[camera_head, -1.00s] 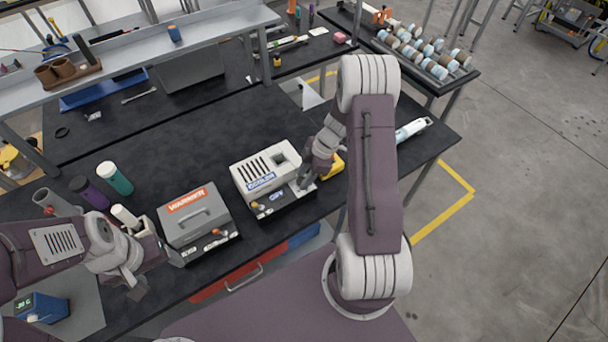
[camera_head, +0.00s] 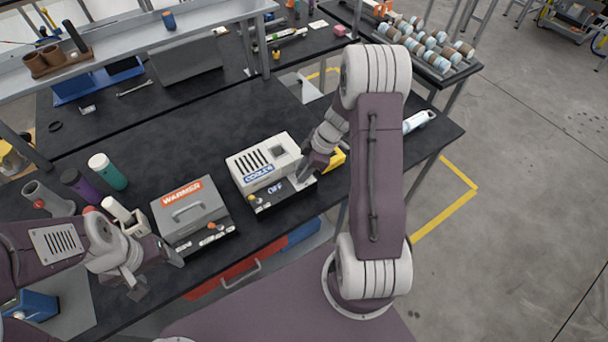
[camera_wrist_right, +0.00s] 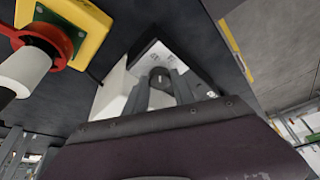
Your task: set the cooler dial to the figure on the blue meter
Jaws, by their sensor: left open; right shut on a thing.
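The white and dark cooler (camera_head: 262,166) stands on the black bench, and its small front display reads OFF. My right gripper (camera_head: 303,177) is at the cooler's right front. In the right wrist view my right gripper (camera_wrist_right: 161,84) is shut on the round grey cooler dial (camera_wrist_right: 161,76), one finger on each side. The dial is hidden in the head view. The blue meter (camera_head: 34,306) is at the lower left, partly behind my left arm, and I cannot read its figure now. My left gripper (camera_head: 154,273) is open and empty at the bench's front edge, near the warmer.
The grey warmer (camera_head: 192,212) stands left of the cooler. A green bottle (camera_head: 108,172) and purple bottle (camera_head: 78,184) stand further left. A yellow box (camera_head: 337,158) is just right of my right gripper; its red ring (camera_wrist_right: 55,42) shows in the wrist view.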

